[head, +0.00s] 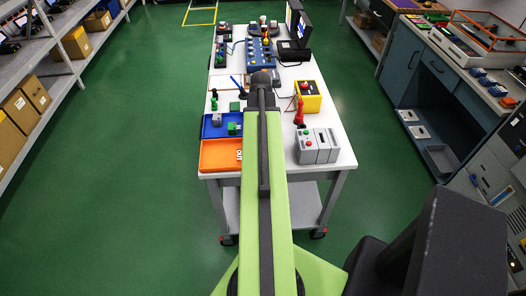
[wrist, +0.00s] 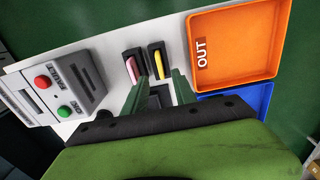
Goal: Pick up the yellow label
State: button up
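The yellow label (wrist: 160,63) shows in the wrist view as a thin strip in a small dark holder on the white table. A pink label (wrist: 134,65) sits in a similar holder just left of it. My gripper (wrist: 160,78) is open, with its two green fingers apart and nothing seen held between them. The fingertips point toward the yellow label from the near side, the left one close to the pink label's holder. A third dark holder lies partly hidden between the fingers. In the head view my arm hides the labels.
The orange OUT tray (wrist: 236,78) and blue tray (wrist: 245,98) lie right of the labels. A grey box with red and green buttons (wrist: 88,68) stands left. In the head view the white table (head: 338,118) also carries a yellow box (head: 309,101) and several devices. Green floor is clear on both sides.

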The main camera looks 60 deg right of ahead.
notch_tip(320, 180, down, 5)
jog(key=b, duration=0.5)
jog(key=shift+w+a+f, duration=0.1)
jog(key=shift+a+f, duration=0.05)
jog(key=shift+r, duration=0.2)
grip_shut()
